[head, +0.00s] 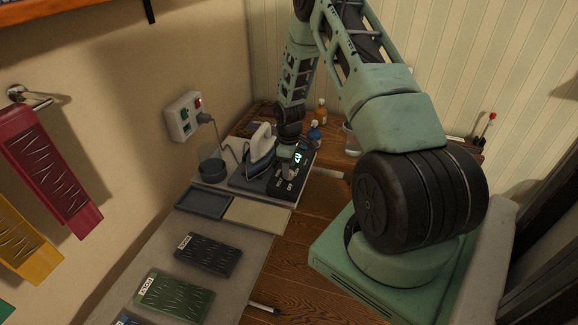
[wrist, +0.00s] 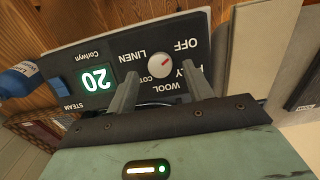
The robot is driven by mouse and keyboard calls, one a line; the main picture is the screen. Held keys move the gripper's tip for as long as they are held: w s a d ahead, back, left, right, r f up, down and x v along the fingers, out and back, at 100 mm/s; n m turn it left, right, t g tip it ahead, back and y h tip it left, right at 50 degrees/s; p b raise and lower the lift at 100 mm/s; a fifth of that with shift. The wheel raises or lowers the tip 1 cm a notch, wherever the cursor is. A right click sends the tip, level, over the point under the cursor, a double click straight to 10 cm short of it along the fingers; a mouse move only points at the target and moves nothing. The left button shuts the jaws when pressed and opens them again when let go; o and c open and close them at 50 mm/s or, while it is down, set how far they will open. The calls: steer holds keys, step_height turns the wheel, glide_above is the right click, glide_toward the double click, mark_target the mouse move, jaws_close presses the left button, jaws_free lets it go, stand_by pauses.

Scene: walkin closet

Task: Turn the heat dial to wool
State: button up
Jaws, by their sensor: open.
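The heat dial (wrist: 160,67) is a round white knob on a dark control panel (wrist: 118,47). Its red mark points up and right, toward the OFF label (wrist: 186,45). The picture is upside down to the lettering: LINEN is left of OFF, WOOL (wrist: 157,88) is below the dial, and other labels are partly hidden by a finger. My gripper (wrist: 159,71) is open, one finger on each side of the dial, with gaps visible between fingers and knob. In the head view the panel (head: 279,186) lies below my arm's end, and the dial is not clear there.
In the head view an iron (head: 261,147) stands close left of my arm. A glass beaker (head: 211,163), a wall socket (head: 185,115) and small bottles (head: 321,110) are nearby.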

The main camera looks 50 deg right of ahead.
steer(key=shift+f, duration=0.85)
steer(key=c, duration=1)
steer(key=shift+o, duration=0.2)
